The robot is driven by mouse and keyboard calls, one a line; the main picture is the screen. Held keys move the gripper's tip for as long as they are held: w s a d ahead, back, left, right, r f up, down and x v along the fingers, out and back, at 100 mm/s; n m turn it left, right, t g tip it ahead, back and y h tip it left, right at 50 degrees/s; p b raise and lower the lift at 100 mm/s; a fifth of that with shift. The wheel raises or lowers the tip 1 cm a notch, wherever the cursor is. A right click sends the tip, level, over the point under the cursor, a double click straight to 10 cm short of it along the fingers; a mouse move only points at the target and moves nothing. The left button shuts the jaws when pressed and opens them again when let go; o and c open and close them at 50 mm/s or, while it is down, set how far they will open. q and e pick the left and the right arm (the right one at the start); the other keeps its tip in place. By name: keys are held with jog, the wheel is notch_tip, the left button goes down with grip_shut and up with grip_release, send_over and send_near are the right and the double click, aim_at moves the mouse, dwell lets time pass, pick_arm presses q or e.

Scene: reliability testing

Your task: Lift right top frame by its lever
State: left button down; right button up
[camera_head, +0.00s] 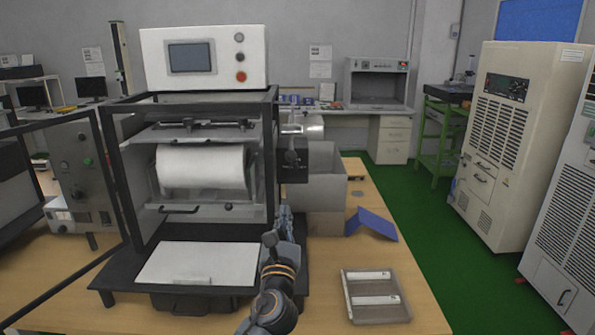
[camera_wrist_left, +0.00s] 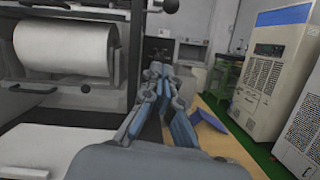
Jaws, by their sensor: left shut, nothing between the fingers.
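The machine has a dark frame (camera_head: 120,175) around a white roll (camera_head: 201,167), and the roll also shows large in the left wrist view (camera_wrist_left: 68,46). My right gripper is out of view.
A grey open box (camera_head: 316,200) stands right of the machine. A blue folded piece (camera_head: 372,224) and a tray with white strips (camera_head: 376,296) lie on the wooden table (camera_head: 335,255). A white plate (camera_head: 200,263) lies at the machine's front.

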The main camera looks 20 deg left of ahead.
pick_arm(q)
jog(key=shift+s+a, duration=0.1)
jog(key=w+a+r+p, duration=0.1)
jog(key=w+r+p, duration=0.2)
jog(key=w+r, duration=0.3)
jog(key=x, duration=0.3)
jog(key=shift+w, duration=0.3)
jog(key=shift+d+f, duration=0.1)
